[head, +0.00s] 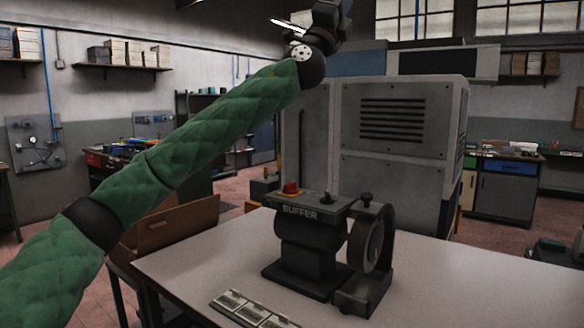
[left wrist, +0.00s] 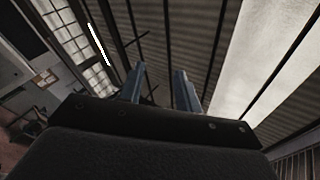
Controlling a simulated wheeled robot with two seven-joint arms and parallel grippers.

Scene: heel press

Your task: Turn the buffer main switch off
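The buffer (head: 312,244) stands on the light table, a dark machine with a "BUFFER" label on its front edge. A red switch (head: 291,188) sits on a yellow base at the left of its top plate. A dark knob sits on the same plate, and a round wheel (head: 373,245) is at its right side. My left arm rises from the lower left, with its wrist high above and behind the buffer, well away from the switch. In the left wrist view my left gripper (left wrist: 160,88) shows two fingers apart with nothing between them. My right gripper is not in view.
The table (head: 453,283) has free room right of the buffer. A row of small labelled plates (head: 252,310) lies at its front edge. A large grey cabinet (head: 395,135) stands behind. A wooden drawer box (head: 165,226) is at the left.

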